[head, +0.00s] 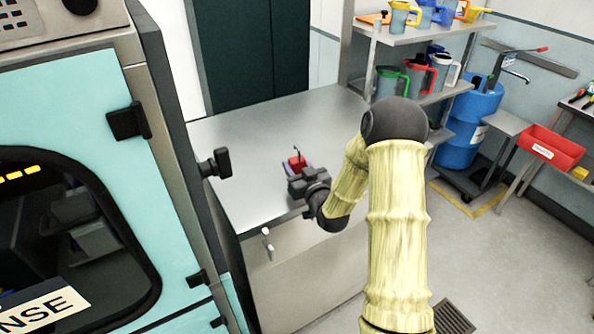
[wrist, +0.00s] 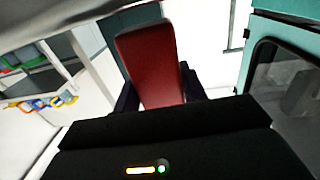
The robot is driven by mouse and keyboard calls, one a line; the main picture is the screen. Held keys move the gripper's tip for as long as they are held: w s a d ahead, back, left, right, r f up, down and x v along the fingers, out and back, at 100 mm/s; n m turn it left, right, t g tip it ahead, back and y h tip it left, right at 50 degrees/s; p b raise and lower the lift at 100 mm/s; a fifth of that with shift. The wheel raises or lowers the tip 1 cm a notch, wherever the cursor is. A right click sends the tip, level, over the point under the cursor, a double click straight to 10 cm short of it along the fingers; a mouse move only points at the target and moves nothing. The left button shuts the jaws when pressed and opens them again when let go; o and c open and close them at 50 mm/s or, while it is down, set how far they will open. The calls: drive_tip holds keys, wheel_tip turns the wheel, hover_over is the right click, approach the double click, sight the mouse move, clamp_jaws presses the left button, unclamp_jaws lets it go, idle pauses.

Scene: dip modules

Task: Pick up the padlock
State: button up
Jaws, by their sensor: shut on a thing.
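The padlock (head: 297,161) has a red body and a thin dark shackle that points up in the head view. My gripper (head: 299,170) is shut on it, over the grey metal counter. In the wrist view the padlock's red body (wrist: 152,64) fills the upper middle, tilted, between the dark fingers of my gripper (wrist: 158,92). The shackle does not show in the wrist view. The padlock's lower part is hidden by the gripper in the head view. I cannot tell how far it is above the counter.
The grey counter (head: 250,135) is otherwise bare. A teal machine (head: 75,130) with a dark window stands close on the left. A shelf (head: 400,38) with several jugs is at the back right. A blue drum (head: 470,125) and a red bin (head: 551,148) stand farther right.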

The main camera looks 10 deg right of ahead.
sight(297, 146)
wheel_tip(297, 146, up, 9)
drive_tip(key=shift+f+b, duration=0.1)
drive_tip(key=shift+b, duration=0.45)
idle(0.4)
